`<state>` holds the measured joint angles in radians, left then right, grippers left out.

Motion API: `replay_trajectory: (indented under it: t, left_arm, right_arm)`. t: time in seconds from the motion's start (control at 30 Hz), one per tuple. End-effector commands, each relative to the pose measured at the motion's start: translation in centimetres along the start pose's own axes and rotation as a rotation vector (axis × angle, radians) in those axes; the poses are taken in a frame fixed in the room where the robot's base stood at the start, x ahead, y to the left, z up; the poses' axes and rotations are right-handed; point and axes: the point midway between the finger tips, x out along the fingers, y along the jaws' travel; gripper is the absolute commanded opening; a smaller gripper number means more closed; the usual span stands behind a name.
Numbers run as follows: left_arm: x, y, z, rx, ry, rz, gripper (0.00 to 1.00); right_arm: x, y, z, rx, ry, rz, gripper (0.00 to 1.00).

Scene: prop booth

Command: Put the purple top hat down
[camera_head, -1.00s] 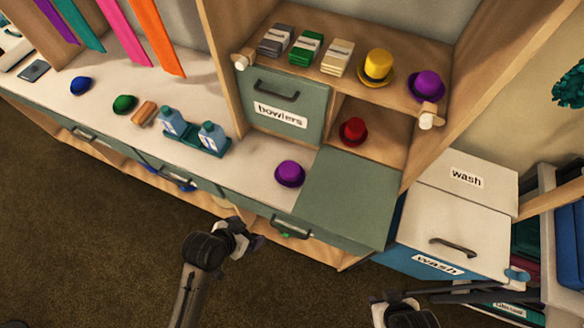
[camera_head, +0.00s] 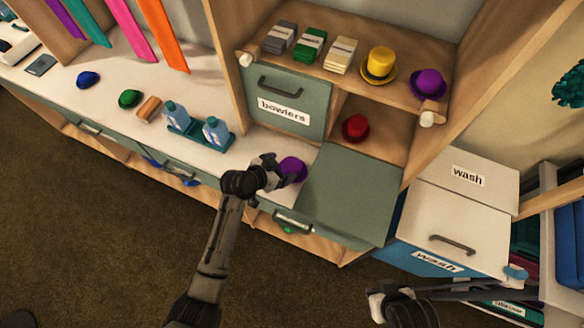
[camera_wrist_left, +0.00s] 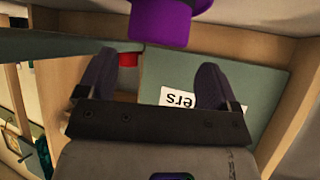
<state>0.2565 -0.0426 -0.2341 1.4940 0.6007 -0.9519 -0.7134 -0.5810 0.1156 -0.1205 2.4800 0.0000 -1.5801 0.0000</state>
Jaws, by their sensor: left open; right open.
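The purple top hat (camera_head: 293,168) stands upright on the pale counter, left of the green panel. It also shows at the top of the left wrist view (camera_wrist_left: 160,22), which is turned upside down. My left gripper (camera_head: 281,172) is open right beside the hat. In the left wrist view its two fingers (camera_wrist_left: 155,75) stand wide apart, with the hat beyond their tips and nothing clearly between them. I cannot tell whether a finger touches it. My right gripper (camera_head: 390,303) is low in the head view, apart from the hats; its fingers are hard to make out.
Blue bottles (camera_head: 215,131) stand in a teal rack left of the hat. A bin labelled bowlers (camera_head: 290,86) is behind it. A red hat (camera_head: 355,127), a yellow hat (camera_head: 381,62) and another purple hat (camera_head: 428,84) sit on shelves. A wash bin (camera_head: 455,215) stands at right.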

Motion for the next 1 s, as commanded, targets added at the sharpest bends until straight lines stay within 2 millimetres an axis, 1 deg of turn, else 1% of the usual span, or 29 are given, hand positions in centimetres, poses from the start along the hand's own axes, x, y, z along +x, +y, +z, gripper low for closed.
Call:
replay_trajectory:
  t: [0.03, 0.17, 0.23, 0.4, 0.6, 0.93, 1.0]
  left_arm:
    - [0.3, 0.0, 0.0, -0.001, 0.000, 0.001, 0.85]
    - [0.7, 0.0, 0.0, 0.000, 0.000, 0.001, 0.85]
    - [1.3, 0.1, 0.1, -0.001, 0.000, 0.001, 0.85]
    - [3.7, 0.4, 0.1, -0.003, 0.000, 0.003, 0.85]
    - [5.5, 0.3, 0.1, -0.002, -0.001, 0.001, 0.85]
    - [5.8, 0.3, 0.1, 0.000, -0.001, 0.000, 0.85]
    - [5.8, 0.3, 0.1, 0.000, -0.001, 0.000, 0.78]
  right_arm:
    - [0.1, 0.1, 0.0, -0.002, 0.000, 0.002, 0.43]
    - [0.2, 0.2, 0.1, -0.007, -0.001, 0.006, 0.43]
    - [0.3, 0.3, 0.1, -0.010, -0.001, 0.008, 0.43]
    - [0.8, 0.3, 0.3, -0.010, -0.001, 0.008, 0.43]
    - [1.2, 0.2, 0.4, -0.008, -0.001, 0.007, 0.43]
    - [1.2, 0.0, 0.3, 0.001, 0.001, 0.000, 0.43]
    - [1.2, 0.0, 0.3, 0.002, 0.001, 0.000, 0.43]
